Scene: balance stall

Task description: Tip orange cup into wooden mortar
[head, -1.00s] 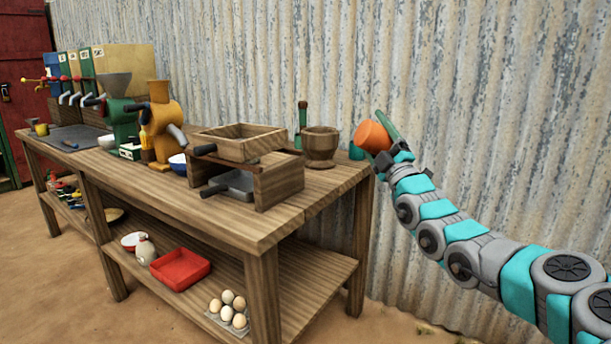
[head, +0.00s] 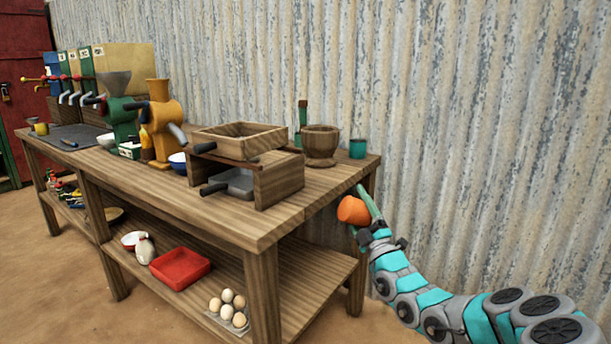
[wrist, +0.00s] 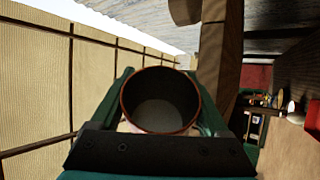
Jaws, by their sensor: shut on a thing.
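The orange cup (head: 353,211) is held in my gripper (head: 360,207), off the table's right end and below the level of its top. In the head view the cup lies tilted on its side. The wrist view looks into the cup's mouth (wrist: 160,102), between the green fingers; the inside looks grey, and I cannot tell whether that is contents. The wooden mortar (head: 320,144) stands upright on the table's back right, up and left of my gripper and apart from it. The inside of the mortar is hidden.
A teal cup (head: 357,149) stands right of the mortar, and a green bottle (head: 302,116) behind it. A wooden sieve box (head: 240,140) stands to its left. The table (head: 290,222) has its right edge near my gripper. A corrugated wall (head: 480,130) runs behind.

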